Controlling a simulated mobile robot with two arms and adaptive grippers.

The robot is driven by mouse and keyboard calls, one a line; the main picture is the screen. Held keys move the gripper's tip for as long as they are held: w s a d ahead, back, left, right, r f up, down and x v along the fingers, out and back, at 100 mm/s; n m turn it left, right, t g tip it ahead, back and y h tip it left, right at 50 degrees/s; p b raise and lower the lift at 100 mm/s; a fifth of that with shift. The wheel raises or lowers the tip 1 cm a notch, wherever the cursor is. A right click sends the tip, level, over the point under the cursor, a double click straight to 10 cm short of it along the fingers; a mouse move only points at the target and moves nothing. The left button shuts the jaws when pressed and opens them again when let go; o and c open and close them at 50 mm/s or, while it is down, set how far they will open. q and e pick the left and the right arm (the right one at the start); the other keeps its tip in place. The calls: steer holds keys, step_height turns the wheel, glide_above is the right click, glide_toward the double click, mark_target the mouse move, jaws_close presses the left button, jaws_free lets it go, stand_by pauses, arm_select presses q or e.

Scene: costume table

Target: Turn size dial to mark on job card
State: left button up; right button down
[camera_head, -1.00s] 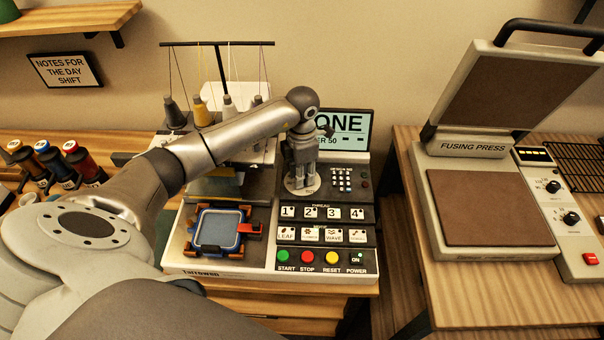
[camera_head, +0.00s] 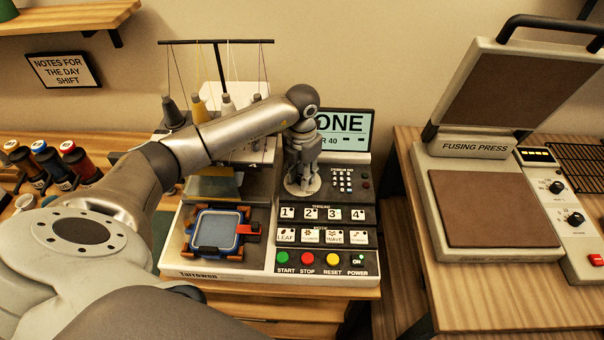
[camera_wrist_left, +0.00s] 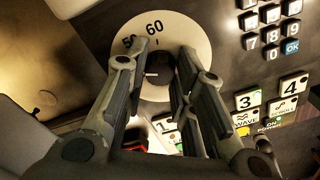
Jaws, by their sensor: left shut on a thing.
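The size dial (camera_head: 311,188) is a pale round plate with a dark knob on the embroidery machine's panel. In the left wrist view the plate (camera_wrist_left: 198,32) shows 50 and 60 at its top edge. A white line marks the dark knob (camera_wrist_left: 158,68); other numbers are hidden. My left gripper (camera_head: 300,183) points down over the dial, its fingers shut on the knob from both sides. The machine's screen (camera_head: 350,130) is partly covered by my arm; "ONE" and "R 40" show. I cannot make out a job card. My right gripper is not in view.
A keypad (camera_head: 343,180) and rows of thread and motif buttons (camera_head: 323,214) sit close beside and below the dial. A blue hoop (camera_head: 216,231) lies at the left. A fusing press (camera_head: 490,208) stands on the right-hand table. Thread spools (camera_head: 50,163) stand far left.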

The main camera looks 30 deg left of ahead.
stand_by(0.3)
arm_select(q)
steer(key=o, duration=1.1)
steer(key=shift+c, duration=0.2)
step_height(320, 180, up, 12)
